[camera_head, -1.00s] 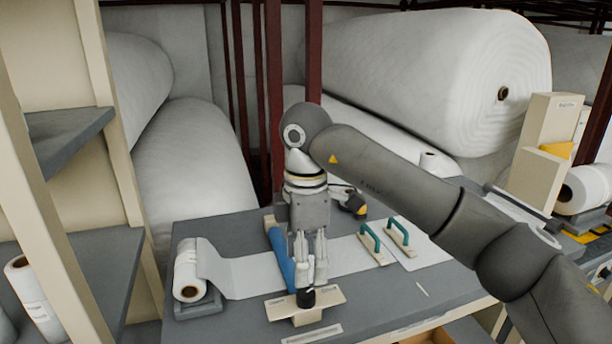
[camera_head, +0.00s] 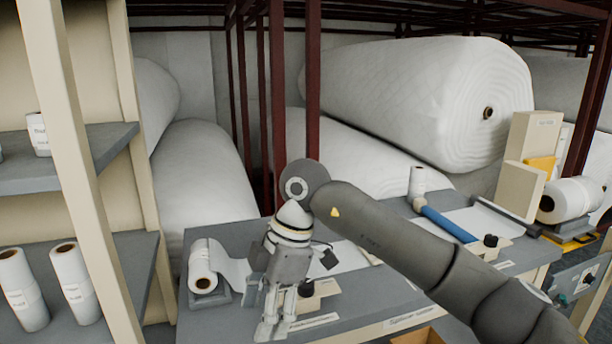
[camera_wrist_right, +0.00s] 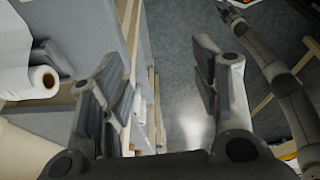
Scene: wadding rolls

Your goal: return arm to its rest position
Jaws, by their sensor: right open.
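My right gripper (camera_head: 272,328) hangs fingers down over the near part of the grey worktable (camera_head: 350,322) in the head view, just right of a small white roll. In the right wrist view its two fingers (camera_wrist_right: 160,72) are spread apart with nothing between them, and the floor and table side show beyond. My right arm reaches in from the lower right. Another arm, which looks like my left, runs along the right of the wrist view; its gripper (camera_wrist_right: 232,12) is small at the top edge, and its jaws are unclear.
A small white roll (camera_head: 203,268) with a strip drawn out lies left on the worktable. A black-knobbed block (camera_head: 318,294) stands close behind the gripper. A blue roller (camera_head: 448,224) lies farther right. A shelf (camera_head: 85,155) with rolls stands left; large wadding rolls (camera_head: 415,95) fill the back.

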